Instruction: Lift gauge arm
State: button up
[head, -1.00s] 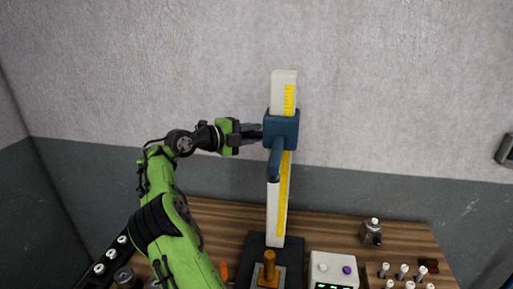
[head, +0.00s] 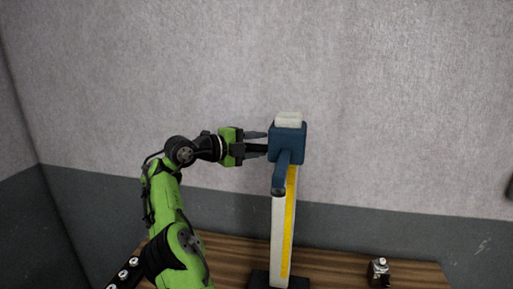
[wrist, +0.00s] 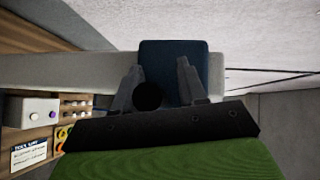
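The gauge is a pale upright column (head: 281,235) with a yellow scale, and a dark blue sliding block (head: 287,143) sits near its top. A blue arm (head: 281,172) with a dark tip points from the block toward the head camera. My gripper (head: 264,142) is level with the block, at its left side. In the wrist view my gripper (wrist: 158,75) has its two grey fingers apart, in front of the blue block (wrist: 173,52). A dark round end (wrist: 148,96) overlaps the left finger, with a gap to the right finger. Contact with the block is unclear.
A wooden bench (head: 340,268) runs below, with a small metal device (head: 379,271) at right. The wrist view shows a white box with knobs (wrist: 35,112), several small pins (wrist: 76,104) and a sign (wrist: 30,155). The wall behind is bare.

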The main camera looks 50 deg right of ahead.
jog(key=shift+o, duration=0.8)
jog(key=shift+a, duration=0.1)
jog(key=shift+w+a, duration=0.2)
jog(key=shift+a, duration=0.15)
jog(key=v, duration=1.5)
